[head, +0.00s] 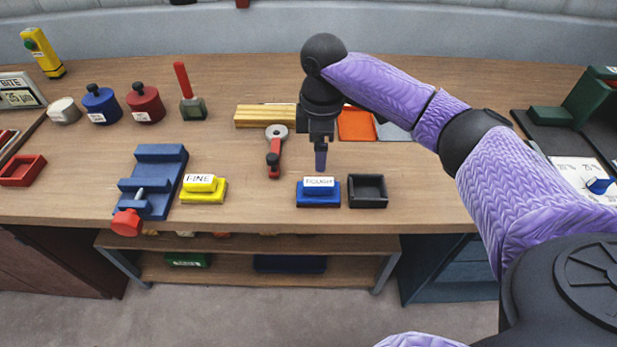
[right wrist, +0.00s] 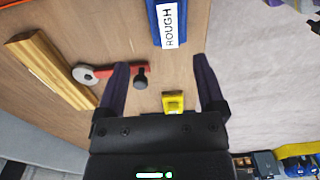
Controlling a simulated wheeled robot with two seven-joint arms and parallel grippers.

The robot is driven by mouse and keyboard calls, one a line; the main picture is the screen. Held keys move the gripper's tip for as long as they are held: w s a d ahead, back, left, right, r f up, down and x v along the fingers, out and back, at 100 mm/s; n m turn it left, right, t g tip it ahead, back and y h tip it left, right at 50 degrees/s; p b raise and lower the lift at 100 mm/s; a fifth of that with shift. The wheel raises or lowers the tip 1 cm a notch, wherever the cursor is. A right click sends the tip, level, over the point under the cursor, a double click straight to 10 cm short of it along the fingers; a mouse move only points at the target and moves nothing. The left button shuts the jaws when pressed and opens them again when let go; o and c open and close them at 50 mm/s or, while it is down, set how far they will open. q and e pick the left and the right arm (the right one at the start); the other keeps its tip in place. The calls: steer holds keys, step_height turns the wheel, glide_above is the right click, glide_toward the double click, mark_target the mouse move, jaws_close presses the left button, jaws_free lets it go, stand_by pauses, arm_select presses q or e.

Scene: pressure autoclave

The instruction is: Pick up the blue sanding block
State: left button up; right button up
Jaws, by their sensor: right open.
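The blue sanding block (head: 319,199) with a white label reading ROUGH lies flat near the front edge of the wooden bench. In the right wrist view the blue sanding block (right wrist: 153,30) is at the top, cut off by the frame edge. My right gripper (head: 320,158) points down just behind and above the block in the head view. Its fingers (right wrist: 161,75) are apart and empty, and the block is not between them. My left gripper is not in view.
A small black tray (head: 368,203) stands close to the block's right. A yellow FINE block (head: 203,189) and a blue vise (head: 155,178) are to its left. A red-handled tool (head: 273,158) and wooden strips (head: 262,116) lie behind. Bare bench separates the yellow and blue blocks.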

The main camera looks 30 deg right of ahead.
mark_target(319, 182)
steer(key=f+b, duration=0.1)
steer(key=f, duration=0.2)
steer(key=f+b, duration=0.1)
steer(key=f, duration=0.2)
steer(key=s+f+b, duration=0.1)
steer(key=f, duration=0.2)
steer(key=shift+a+f, duration=0.1)
steer(key=shift+a, duration=0.2)
steer(key=shift+r, duration=0.2)
steer(key=shift+c, duration=1.3)
steer(key=c, duration=0.5)
jaws_close()
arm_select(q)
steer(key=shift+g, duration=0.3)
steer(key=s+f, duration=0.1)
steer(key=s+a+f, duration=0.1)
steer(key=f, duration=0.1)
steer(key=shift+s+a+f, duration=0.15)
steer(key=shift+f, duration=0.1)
